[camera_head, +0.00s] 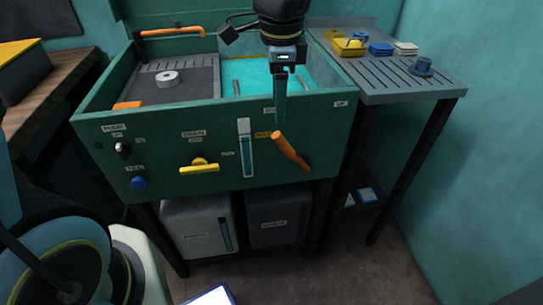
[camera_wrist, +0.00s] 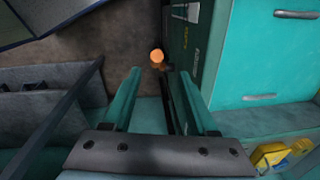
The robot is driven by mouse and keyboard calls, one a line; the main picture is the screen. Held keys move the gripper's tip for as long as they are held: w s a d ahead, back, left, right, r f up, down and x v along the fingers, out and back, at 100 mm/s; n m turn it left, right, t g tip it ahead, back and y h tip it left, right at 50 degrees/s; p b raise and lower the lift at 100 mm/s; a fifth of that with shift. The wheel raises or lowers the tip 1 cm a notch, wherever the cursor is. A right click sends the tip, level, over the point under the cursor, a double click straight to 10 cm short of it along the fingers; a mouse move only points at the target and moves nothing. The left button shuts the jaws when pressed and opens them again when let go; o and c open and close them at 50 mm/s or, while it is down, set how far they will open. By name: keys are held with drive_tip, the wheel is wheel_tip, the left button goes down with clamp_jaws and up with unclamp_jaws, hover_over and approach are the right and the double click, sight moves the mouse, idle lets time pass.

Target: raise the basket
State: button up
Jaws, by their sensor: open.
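A green wash station has a bay of turquoise liquid (camera_head: 245,72) at its right; the liquid also fills the right of the wrist view (camera_wrist: 265,55). Two grey bars (camera_head: 309,82) show at its sides; I cannot tell if they belong to a basket. An orange lever (camera_head: 290,150) on the front panel slants from upper left to lower right. Its rounded orange end (camera_wrist: 157,56) shows between my fingers in the wrist view. My gripper (camera_head: 280,117) is open and empty, pointing down in front of the panel, above the lever and apart from it in the head view.
A grey slotted tray with a white ring (camera_head: 168,79) fills the left bay. The panel carries a yellow handle (camera_head: 199,168), a blue knob (camera_head: 138,183) and a vertical gauge (camera_head: 246,148). A side table (camera_head: 385,95) with small coloured parts stands at right. Floor in front is partly clear.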

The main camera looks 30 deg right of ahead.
sight(282, 142)
drive_tip(key=shift+s+d+f+m, duration=0.2)
drive_tip(key=shift+s+d+m, duration=0.1)
drive_tip(key=shift+s, duration=0.2)
drive_tip(key=f, duration=0.7)
drive_tip(key=w+f, duration=0.1)
drive_tip(key=f, duration=0.2)
drive_tip(key=shift+d+f+b, duration=0.25)
drive_tip(key=shift+b, duration=0.15)
clamp_jaws()
idle(0.5)
